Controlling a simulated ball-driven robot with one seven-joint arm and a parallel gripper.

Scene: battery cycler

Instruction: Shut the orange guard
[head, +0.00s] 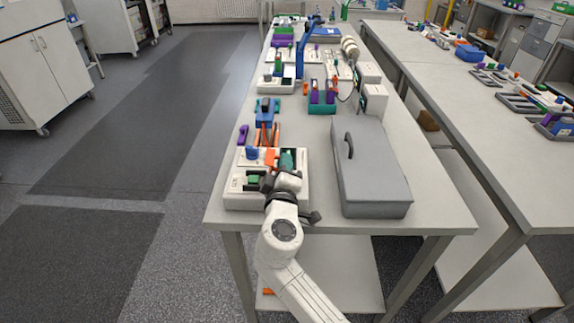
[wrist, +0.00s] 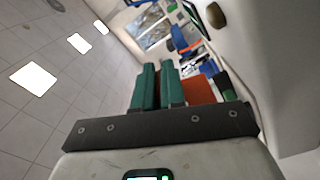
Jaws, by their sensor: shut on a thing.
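The orange guard (head: 269,157) stands up on a white cycler unit (head: 240,203) at the near left end of the bench. In the wrist view an orange panel (wrist: 198,91), seemingly the same guard, shows just right of my green fingers. My gripper (head: 286,160) is over the unit, right beside the guard. In the wrist view its two fingers (wrist: 159,80) are close together with a narrow gap. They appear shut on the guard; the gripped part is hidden. My wrist covers the right front of the unit.
A large grey case (head: 375,185) with a dark handle lies to the right of the unit. A tray with orange parts (head: 266,134) and a purple piece (head: 243,133) are just behind it. More devices fill the bench farther back. The floor aisle at left is clear.

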